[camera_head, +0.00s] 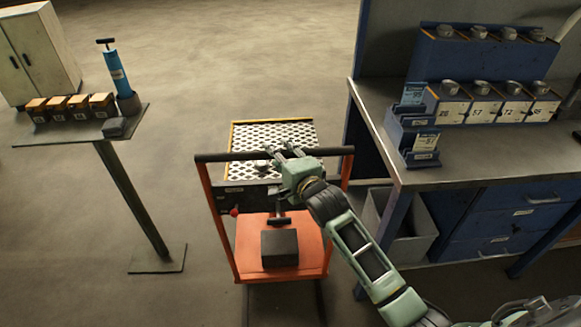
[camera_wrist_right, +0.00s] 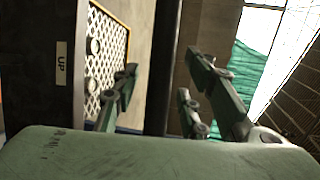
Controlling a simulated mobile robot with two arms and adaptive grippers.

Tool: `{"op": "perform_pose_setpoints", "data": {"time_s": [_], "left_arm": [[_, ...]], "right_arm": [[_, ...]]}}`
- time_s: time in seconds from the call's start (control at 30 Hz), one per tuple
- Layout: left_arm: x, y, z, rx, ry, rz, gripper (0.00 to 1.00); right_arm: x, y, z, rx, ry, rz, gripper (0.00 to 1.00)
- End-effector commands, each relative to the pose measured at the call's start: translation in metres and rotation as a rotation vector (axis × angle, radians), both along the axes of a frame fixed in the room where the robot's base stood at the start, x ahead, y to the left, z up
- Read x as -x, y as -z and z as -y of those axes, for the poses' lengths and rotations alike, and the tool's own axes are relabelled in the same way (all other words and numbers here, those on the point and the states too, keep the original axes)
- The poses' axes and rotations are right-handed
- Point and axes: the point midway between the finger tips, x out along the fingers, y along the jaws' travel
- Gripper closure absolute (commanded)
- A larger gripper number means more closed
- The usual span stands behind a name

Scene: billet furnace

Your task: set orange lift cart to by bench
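The orange lift cart (camera_head: 240,235) stands on the floor left of the bench (camera_head: 400,165), with a narrow gap to the bench's front leg. It has a dark push bar (camera_head: 225,156), a white perforated platform (camera_head: 290,134) and a dark block on its orange base. My right gripper (camera_head: 282,152) is at the middle of the push bar. In the right wrist view the dark bar (camera_wrist_right: 160,70) runs between the spread fingers of the gripper (camera_wrist_right: 163,92), with visible gaps beside it. The platform (camera_wrist_right: 108,55) shows behind. My left gripper is not in view.
A stand (camera_head: 75,130) with several small boxes and a blue cylinder (camera_head: 113,70) is on the left. A pale cabinet (camera_head: 40,50) stands at the back left. A grey bin (camera_head: 405,235) sits under the bench. The floor behind and left of the cart is clear.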

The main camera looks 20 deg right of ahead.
Motion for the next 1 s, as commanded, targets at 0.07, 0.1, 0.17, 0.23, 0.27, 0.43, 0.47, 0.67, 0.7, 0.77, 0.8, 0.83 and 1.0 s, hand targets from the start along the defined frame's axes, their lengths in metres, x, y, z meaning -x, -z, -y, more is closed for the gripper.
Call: {"op": "perform_pose_setpoints", "data": {"time_s": [0.07,0.1,0.17,0.23,0.27,0.43,0.47,0.67,0.7,0.77,0.8,0.83,1.0], "left_arm": [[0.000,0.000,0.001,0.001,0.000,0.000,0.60],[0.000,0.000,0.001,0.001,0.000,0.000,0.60],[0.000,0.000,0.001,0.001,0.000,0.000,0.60],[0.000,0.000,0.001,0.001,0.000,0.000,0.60],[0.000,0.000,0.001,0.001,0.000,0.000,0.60],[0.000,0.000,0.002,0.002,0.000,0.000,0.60],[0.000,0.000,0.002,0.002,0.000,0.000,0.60],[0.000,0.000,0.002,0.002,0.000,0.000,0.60],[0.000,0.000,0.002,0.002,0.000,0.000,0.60],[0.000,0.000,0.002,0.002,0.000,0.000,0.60],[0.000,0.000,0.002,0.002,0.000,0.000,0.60],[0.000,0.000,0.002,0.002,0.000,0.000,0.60],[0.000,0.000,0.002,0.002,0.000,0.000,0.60]], "right_arm": [[0.016,-0.002,0.002,-0.001,0.000,0.000,0.60],[0.023,-0.003,0.003,-0.002,0.000,-0.001,0.60],[0.035,-0.006,0.004,-0.001,-0.001,0.000,0.60],[0.049,-0.008,0.006,-0.001,0.000,-0.001,0.60],[0.055,-0.009,0.007,0.000,0.000,-0.001,0.60],[0.081,-0.014,0.010,0.000,0.000,-0.001,0.60],[0.084,-0.015,0.010,0.001,0.000,0.000,0.60],[0.096,-0.018,0.012,0.001,0.001,0.000,0.60],[0.096,-0.018,0.012,0.001,0.001,0.000,0.60],[0.097,-0.018,0.012,0.002,0.001,0.000,0.60],[0.097,-0.018,0.012,0.002,0.001,0.000,0.60],[0.096,-0.018,0.012,0.002,0.001,0.000,0.60],[0.096,-0.018,0.012,0.002,0.001,0.000,0.60]]}}
